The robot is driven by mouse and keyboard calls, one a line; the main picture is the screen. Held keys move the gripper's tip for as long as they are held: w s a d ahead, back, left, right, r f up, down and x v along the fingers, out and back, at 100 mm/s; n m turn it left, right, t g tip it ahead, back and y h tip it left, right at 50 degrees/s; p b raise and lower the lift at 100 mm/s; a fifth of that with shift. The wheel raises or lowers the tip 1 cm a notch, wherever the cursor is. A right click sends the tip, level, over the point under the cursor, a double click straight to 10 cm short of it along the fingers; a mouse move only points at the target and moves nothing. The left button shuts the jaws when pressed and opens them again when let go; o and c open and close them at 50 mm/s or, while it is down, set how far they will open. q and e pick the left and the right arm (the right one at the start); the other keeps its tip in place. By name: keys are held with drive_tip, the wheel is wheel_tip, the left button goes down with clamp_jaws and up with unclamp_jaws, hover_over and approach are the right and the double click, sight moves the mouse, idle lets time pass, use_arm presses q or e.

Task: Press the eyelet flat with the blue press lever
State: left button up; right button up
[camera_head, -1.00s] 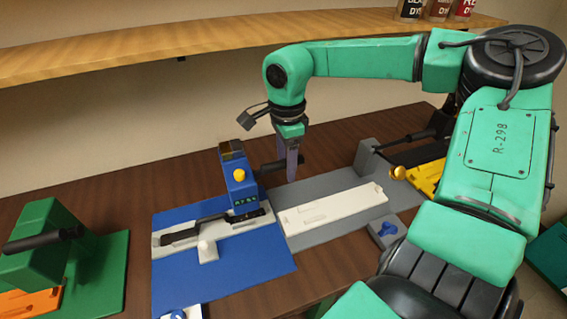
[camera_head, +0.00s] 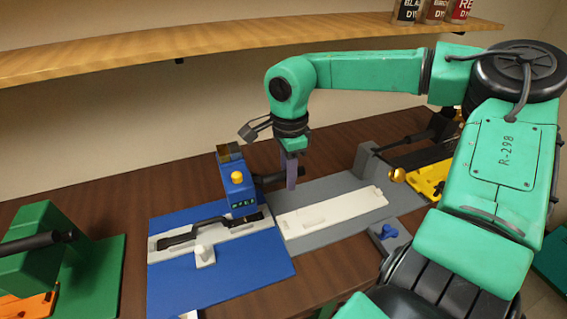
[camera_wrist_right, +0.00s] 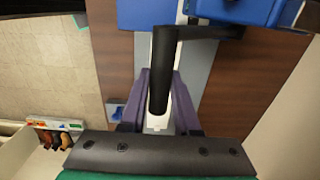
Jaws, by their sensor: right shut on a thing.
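The blue press (camera_head: 238,198) stands on a blue base plate with a yellow button on its front. Its black lever (camera_head: 268,179) sticks out to the right. My right gripper (camera_head: 291,180) is at the lever's outer end, its purple fingers pointing down. In the right wrist view the black lever handle (camera_wrist_right: 163,75) runs between the fingers, which are shut on it. A black strap-like part (camera_head: 212,230) lies on the pale strip in front of the press. The eyelet is too small or hidden to make out. My left gripper is out of view.
A grey fixture with a white bar (camera_head: 332,213) lies right of the press. A green press (camera_head: 35,255) with an orange part stands at left. A yellow tool (camera_head: 428,180) is at right, partly behind my arm. A wooden shelf (camera_head: 200,50) runs above.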

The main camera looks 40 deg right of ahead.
drive_tip(key=s+a+f+b, duration=0.1)
drive_tip(key=s+f+b, duration=0.1)
drive_tip(key=f+b, duration=0.4)
drive_tip(key=s+a+f+b, duration=0.1)
drive_tip(key=s+f+b, duration=0.2)
drive_tip(key=f+b, duration=0.3)
wheel_tip(320, 180, down, 2)
drive_tip(key=shift+s+f+b, duration=0.1)
drive_tip(key=shift+s+b, duration=0.15)
drive_tip(key=shift+b, duration=0.1)
idle(1.3)
drive_tip(key=shift+d, duration=0.1)
idle(0.3)
drive_tip(key=shift+w+r+p, duration=0.15)
drive_tip(key=shift+r+p, duration=0.4)
drive_tip(key=shift+r, duration=0.3)
drive_tip(key=shift+w+r+p, duration=0.1)
drive_tip(key=shift+r+p, duration=0.4)
drive_tip(key=shift+r, duration=0.4)
